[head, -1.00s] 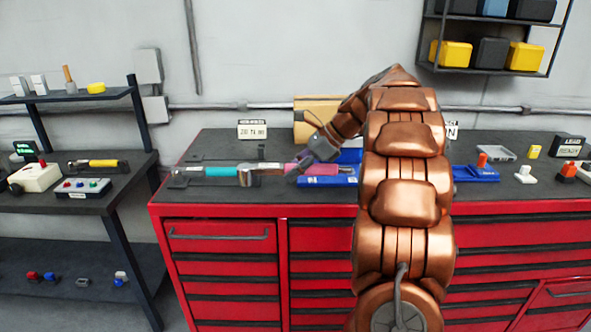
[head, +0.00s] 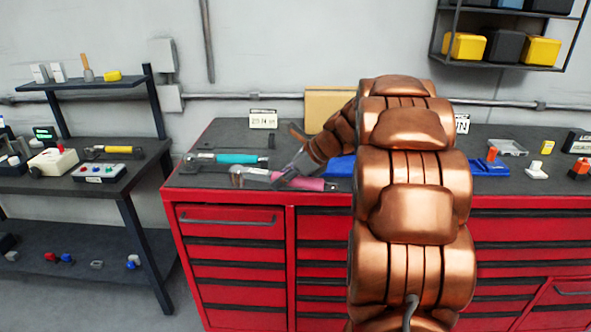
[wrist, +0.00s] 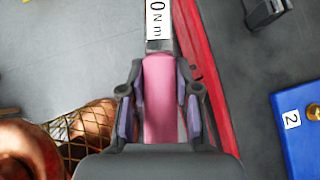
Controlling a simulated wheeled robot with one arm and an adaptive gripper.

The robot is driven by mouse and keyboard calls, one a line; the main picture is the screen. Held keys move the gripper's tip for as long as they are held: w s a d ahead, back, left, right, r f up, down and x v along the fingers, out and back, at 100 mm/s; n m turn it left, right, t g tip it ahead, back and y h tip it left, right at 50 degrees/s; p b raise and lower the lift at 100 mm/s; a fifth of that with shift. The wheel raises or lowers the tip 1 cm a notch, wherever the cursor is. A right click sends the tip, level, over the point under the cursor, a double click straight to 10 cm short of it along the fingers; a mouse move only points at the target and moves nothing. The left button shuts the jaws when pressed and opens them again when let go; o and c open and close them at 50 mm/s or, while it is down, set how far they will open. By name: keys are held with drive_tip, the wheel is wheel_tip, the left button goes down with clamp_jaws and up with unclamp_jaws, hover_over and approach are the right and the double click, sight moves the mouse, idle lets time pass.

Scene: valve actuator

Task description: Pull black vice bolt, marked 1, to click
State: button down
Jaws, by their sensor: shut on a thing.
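My gripper (wrist: 161,105) is shut on the pink handle (wrist: 160,85) of a torque wrench in the wrist view. The wrench's label (wrist: 158,18) ends in "0 Nm". In the head view the pink handle (head: 306,184) and silver shaft (head: 250,176) lie along the bench's front edge, and my gripper (head: 294,174) reaches it from the right. A blue block (wrist: 295,140) marked 2, with a brass bolt (wrist: 315,112), stands right in the wrist view. A black object (wrist: 265,10) is partly in view at its top right. I cannot make out a black vice marked 1.
A teal-handled wrench (head: 240,158) lies farther back on the bench (head: 222,138). Red drawers (head: 230,245) form the bench front. A side shelf (head: 60,185) holds small devices at the left. Blue parts (head: 340,167) are partly hidden by my arm.

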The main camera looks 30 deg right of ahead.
drive_tip(key=w+a+f+m+t+h, duration=0.1)
drive_tip(key=w+a+f+m+h, duration=0.1)
drive_tip(key=a, duration=0.7)
drive_tip(key=w+a+f+m+t+h, duration=0.1)
drive_tip(key=w+a+f+m+h, duration=0.2)
drive_tip(key=a+f, duration=0.6)
drive_tip(key=w+a+m, duration=0.1)
drive_tip(key=m, duration=0.1)
drive_tip(key=shift+a+f+m+h, duration=0.15)
drive_tip(key=shift+f+m+h, duration=0.15)
drive_tip(key=shift+m, duration=0.1)
drive_tip(key=shift+w+r, duration=0.15)
drive_tip(key=shift+w, duration=0.05)
